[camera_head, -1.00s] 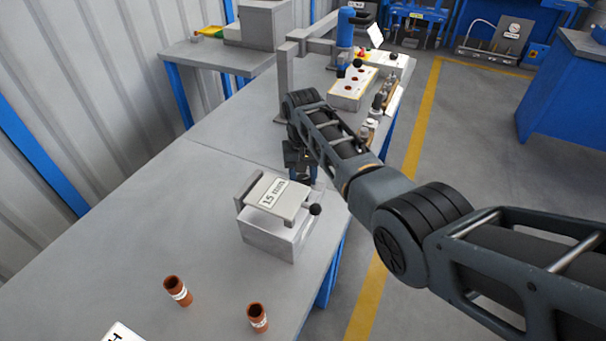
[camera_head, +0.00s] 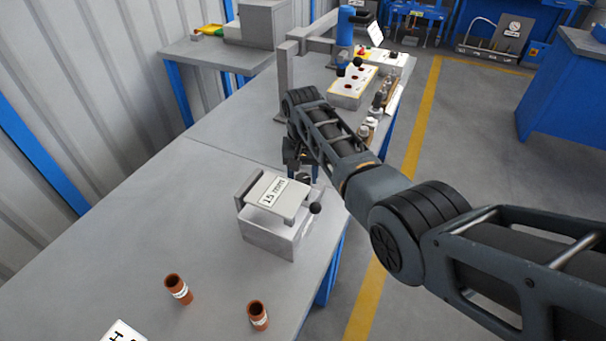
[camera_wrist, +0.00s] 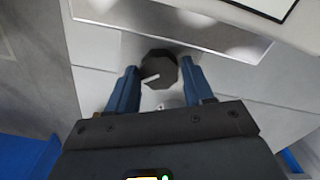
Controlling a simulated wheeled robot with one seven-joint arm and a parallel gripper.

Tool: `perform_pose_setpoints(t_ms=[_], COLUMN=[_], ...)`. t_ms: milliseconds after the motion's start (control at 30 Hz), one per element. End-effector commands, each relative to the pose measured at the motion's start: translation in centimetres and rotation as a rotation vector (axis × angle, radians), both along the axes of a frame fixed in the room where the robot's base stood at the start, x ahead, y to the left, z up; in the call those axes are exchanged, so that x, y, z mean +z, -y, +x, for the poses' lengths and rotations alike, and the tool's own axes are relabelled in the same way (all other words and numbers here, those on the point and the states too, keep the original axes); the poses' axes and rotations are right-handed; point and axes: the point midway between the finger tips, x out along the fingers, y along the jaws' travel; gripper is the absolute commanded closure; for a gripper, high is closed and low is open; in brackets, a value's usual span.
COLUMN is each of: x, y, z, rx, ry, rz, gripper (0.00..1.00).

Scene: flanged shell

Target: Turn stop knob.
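A dark, many-sided knob (camera_wrist: 159,70) with a white pointer line shows in the wrist view, on a pale grey face. My gripper (camera_wrist: 160,78) has its two blue fingers on either side of the knob, with narrow gaps seeming to show between them and it. In the head view my gripper (camera_head: 303,170) is low, just behind the grey fixture (camera_head: 270,238) with the "15 mm" plate.
A black ball handle (camera_head: 315,208) sticks out at the fixture's right. Two copper-coloured tubes (camera_head: 178,288) (camera_head: 258,315) stand on the bench in front. A panel box with red buttons (camera_head: 352,88) and a blue-topped post (camera_head: 345,30) stand farther back. The bench's left side is clear.

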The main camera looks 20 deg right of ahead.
Motion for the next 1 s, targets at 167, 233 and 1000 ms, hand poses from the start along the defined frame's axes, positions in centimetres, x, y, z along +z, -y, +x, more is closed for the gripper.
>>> perform_pose_setpoints(t_ms=[167, 233, 1000], x=[-0.1, -0.1, 7.7], y=[0.0, 0.0, 0.0], z=[-0.1, -0.1, -0.1], rx=[0.000, 0.000, 0.000], ry=[-0.002, -0.002, -0.002], rz=[0.000, 0.000, 0.000], gripper=[0.46, 0.46, 0.46])
